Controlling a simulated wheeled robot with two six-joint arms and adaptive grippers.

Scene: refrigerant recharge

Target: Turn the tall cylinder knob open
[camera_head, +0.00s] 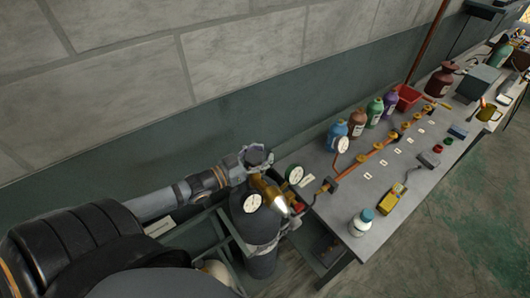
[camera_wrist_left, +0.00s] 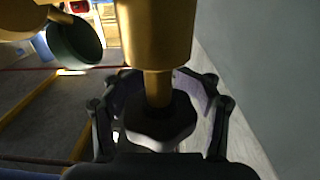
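The tall cylinder (camera_head: 261,229) is dark with a rounded top and stands left of the bench. A brass valve (camera_head: 272,194) rises from it; in the left wrist view its gold body (camera_wrist_left: 155,35) and stem lead to the dark faceted knob (camera_wrist_left: 158,128). My left gripper (camera_head: 257,156) reaches the valve's upper end from the left. In the left wrist view its two fingers (camera_wrist_left: 160,88) stand on either side of the knob, spread wide. They look open, with gaps beside the knob; pad contact is hard to see. My right gripper is not in view.
Pressure gauges (camera_head: 295,174) sit close to the valve. A wall runs behind my arm.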

